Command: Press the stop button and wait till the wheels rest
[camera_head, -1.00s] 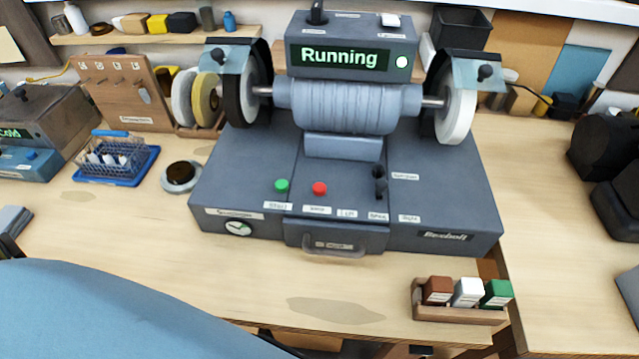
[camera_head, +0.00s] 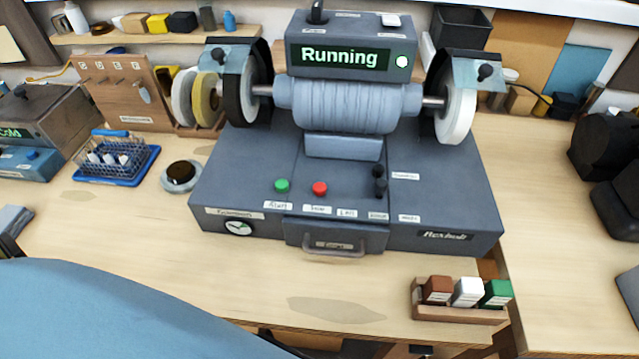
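The red stop button (camera_head: 320,188) sits on the sloped front panel of the grey bench grinder (camera_head: 440,205), just right of the green start button (camera_head: 282,185). The display (camera_head: 340,57) on top reads "Running", with a lit round lamp (camera_head: 402,61) beside it. A dark wheel (camera_head: 247,90) is on the left end of the shaft and a white wheel (camera_head: 458,105) on the right end. Whether they spin cannot be told from the picture. Nothing touches the buttons. Neither gripper shows.
A blue tray with a wire basket (camera_head: 110,157) and a round dark-topped pot (camera_head: 181,175) lie left of the grinder. A wooden holder with brown, white and green blocks (camera_head: 460,312) stands at front right. A large blue surface covers the lower left. The bench front is otherwise clear.

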